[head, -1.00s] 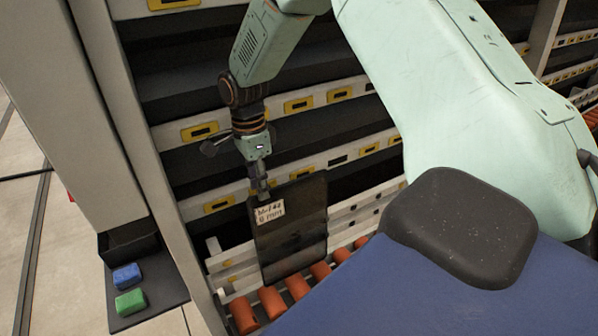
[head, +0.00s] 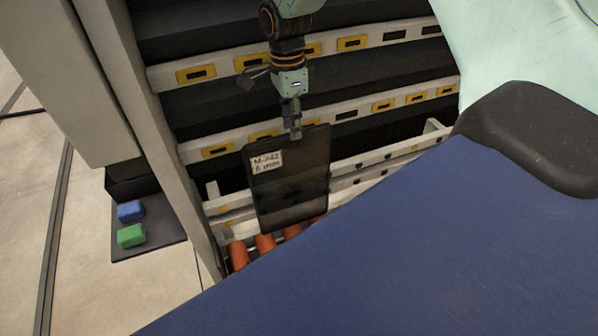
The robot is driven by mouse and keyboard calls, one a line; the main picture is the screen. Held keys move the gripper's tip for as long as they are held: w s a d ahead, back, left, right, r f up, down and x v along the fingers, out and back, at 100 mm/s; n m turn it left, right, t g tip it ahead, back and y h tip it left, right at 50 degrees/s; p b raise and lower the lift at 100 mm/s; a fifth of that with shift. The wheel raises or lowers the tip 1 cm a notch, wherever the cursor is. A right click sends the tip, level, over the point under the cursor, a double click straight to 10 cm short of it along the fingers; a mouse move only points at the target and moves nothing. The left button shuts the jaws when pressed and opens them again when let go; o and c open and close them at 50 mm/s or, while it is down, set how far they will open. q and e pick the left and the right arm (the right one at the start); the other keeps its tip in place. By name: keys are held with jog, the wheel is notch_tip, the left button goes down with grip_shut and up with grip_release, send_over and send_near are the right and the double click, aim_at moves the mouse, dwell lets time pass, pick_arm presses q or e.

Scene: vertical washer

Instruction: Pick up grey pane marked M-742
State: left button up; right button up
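The grey pane (head: 290,183) is dark and see-through, with a white label reading M-742, 8 mm (head: 266,162) at its upper left. It stands nearly upright at the rack, its lower edge at the orange rollers (head: 265,245). My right gripper (head: 296,132) comes down from above onto the middle of the pane's top edge. Its fingertips overlap that edge. They are too small and edge-on to tell whether they are closed on the pane. My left gripper is out of view.
White rails with yellow tags (head: 218,151) and dark shelf gaps lie behind the pane. A grey post (head: 165,170) stands to its left. Blue (head: 130,211) and green (head: 131,236) blocks lie on a dark mat on the floor. Blue bodywork covers the lower right.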

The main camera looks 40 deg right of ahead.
aim_at(288, 147)
jog(key=shift+a, duration=0.15)
jog(key=f, duration=0.7)
jog(key=shift+w+a+f, duration=0.2)
jog(key=shift+a+f, duration=0.15)
jog(key=shift+w+d+f, duration=0.2)
jog(key=shift+d+f, duration=0.1)
jog(key=shift+d, duration=0.05)
jog(key=shift+s+a+r, duration=0.2)
jog(key=shift+a, duration=0.05)
jog(key=c, duration=0.6)
jog(key=shift+w+f, duration=0.1)
grip_shut()
jog(key=shift+d, duration=0.1)
